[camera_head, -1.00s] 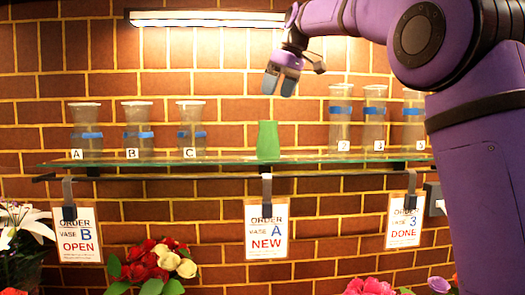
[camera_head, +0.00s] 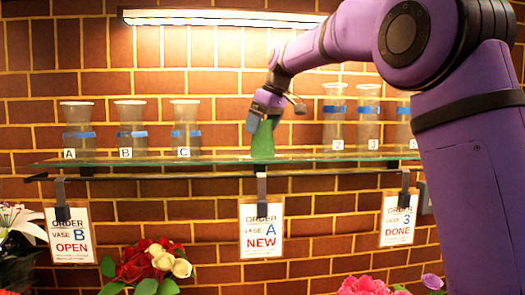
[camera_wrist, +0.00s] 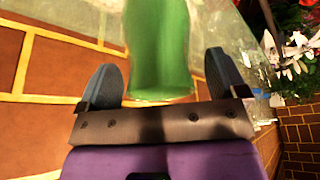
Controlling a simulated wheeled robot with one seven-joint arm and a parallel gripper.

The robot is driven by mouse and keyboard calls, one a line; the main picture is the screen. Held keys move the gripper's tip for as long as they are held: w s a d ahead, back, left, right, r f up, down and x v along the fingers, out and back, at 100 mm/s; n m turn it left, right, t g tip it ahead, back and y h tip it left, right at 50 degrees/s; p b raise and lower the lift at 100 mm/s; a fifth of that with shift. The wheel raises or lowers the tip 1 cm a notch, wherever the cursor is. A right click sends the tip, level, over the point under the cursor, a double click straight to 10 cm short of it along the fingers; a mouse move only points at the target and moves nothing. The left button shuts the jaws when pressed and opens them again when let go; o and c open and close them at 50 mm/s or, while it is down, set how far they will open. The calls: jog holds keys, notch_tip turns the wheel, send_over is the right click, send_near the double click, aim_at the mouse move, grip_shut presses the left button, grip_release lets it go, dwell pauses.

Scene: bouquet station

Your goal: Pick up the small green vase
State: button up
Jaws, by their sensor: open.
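The small green vase (camera_head: 263,143) stands upright on the glass shelf (camera_head: 220,159), between the lettered vases and the numbered vases. My gripper (camera_head: 262,121) is at the vase's upper part in the head view and hides some of it. In the wrist view the vase (camera_wrist: 158,50) lies ahead of and between the two dark fingers of my gripper (camera_wrist: 160,82). The fingers are apart, with a gap on each side of the vase. The vase's far end is cut off by the top of the wrist view.
Clear vases A (camera_head: 78,140), B (camera_head: 131,140) and C (camera_head: 186,140) stand left on the shelf. Numbered vases (camera_head: 334,125) stand close on the right, partly behind my arm. Order cards (camera_head: 261,228) hang from the shelf edge. Flowers (camera_head: 150,262) are below.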

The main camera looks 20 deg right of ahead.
jog(key=c, duration=1.7)
grip_shut()
jog(key=shift+r, duration=0.15)
